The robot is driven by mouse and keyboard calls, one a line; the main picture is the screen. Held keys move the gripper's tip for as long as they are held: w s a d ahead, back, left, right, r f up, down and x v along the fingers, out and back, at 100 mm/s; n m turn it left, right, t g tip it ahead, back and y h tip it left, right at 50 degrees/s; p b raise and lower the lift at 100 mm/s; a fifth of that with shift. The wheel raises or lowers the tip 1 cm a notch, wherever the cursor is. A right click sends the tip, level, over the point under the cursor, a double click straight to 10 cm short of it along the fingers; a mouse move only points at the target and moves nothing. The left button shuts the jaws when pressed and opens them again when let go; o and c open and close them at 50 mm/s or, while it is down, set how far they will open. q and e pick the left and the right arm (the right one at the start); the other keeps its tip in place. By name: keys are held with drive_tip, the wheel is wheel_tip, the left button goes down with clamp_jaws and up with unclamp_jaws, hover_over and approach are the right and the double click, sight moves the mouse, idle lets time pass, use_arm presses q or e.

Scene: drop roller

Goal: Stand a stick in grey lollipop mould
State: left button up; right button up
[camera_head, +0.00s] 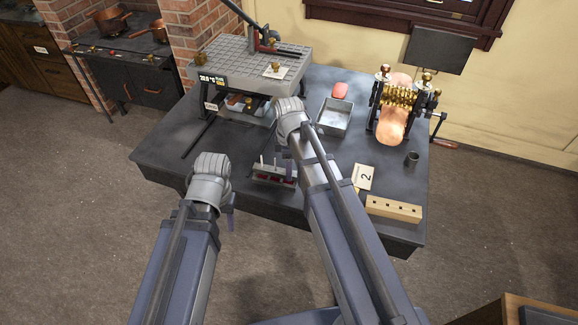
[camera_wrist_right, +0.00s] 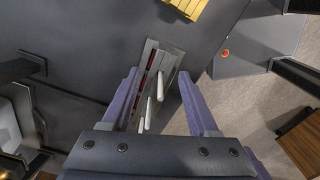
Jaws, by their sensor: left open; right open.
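The grey lollipop mould (camera_head: 270,181) sits near the front edge of the dark table, with red showing in its slots. Pale sticks stand up from it in the head view; they also show as white rods (camera_wrist_right: 160,86) in the right wrist view. My right gripper (camera_wrist_right: 157,80) is open above the mould (camera_wrist_right: 168,66), with its fingers on either side of it. In the head view the right arm partly hides the mould's right end. My left gripper (camera_head: 231,198) is open and apart from the mould, to its left; its fingers are mostly hidden by its wrist.
A wooden block with holes (camera_head: 393,208) and a card marked 2 (camera_head: 365,177) lie to the right.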

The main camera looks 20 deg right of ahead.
drive_tip(key=shift+r, duration=0.2)
drive_tip(key=shift+r+p, duration=0.85)
drive_tip(key=shift+p, duration=0.2)
drive_tip(key=shift+r+p, duration=1)
drive_tip(key=shift+r+p, duration=0.95)
drive_tip(key=shift+p, duration=0.05)
drive_tip(key=shift+r, duration=0.1)
drive_tip(key=shift+r+p, duration=0.95)
drive_tip(key=shift+p, duration=0.05)
